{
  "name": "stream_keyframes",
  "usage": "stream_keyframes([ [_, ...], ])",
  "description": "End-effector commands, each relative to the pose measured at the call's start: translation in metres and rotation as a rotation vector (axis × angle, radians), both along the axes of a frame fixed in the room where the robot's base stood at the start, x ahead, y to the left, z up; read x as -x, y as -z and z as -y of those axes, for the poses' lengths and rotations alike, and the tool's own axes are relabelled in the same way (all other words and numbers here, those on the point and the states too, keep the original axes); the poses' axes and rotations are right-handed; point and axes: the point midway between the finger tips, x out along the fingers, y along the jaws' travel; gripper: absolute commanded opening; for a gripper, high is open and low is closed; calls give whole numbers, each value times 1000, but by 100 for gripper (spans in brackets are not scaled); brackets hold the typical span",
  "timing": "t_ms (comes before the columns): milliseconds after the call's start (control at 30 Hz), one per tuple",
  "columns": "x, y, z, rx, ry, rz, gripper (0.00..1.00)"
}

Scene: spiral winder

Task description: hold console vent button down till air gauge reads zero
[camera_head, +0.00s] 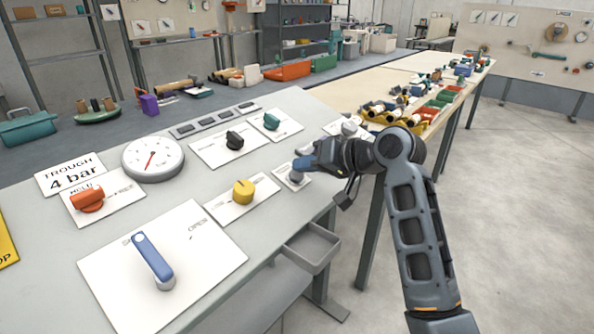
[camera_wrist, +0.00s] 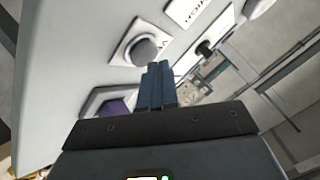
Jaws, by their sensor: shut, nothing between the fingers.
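A grey round button (camera_head: 295,177) on a pale square plate sits near the right edge of the sloping console (camera_head: 262,285). I cannot read a vent label on it. My gripper (camera_head: 303,163) is shut and empty, its blue fingers just above this button. The wrist view shows the shut fingers (camera_wrist: 158,68) beside a grey round button (camera_wrist: 144,50); contact is not clear, nor whether it is pressed. The round air gauge (camera_head: 152,159) is at the console's upper left. Its red needle stands diagonally; the scale is too small to read.
A "TROUGH 4 bar" label (camera_head: 70,174), an orange knob (camera_head: 88,199), a blue lever (camera_head: 153,260), a yellow knob (camera_head: 243,191), a black knob (camera_head: 234,140) and a teal knob (camera_head: 271,121) are on the console. An open grey tray (camera_head: 313,247) hangs at its right edge.

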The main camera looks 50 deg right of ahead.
Motion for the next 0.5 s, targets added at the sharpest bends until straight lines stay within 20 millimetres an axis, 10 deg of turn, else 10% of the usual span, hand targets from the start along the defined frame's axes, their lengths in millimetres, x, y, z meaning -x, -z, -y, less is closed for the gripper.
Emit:
stream_keyframes([
  [500,3,-10,0,1,0,2,0],
])
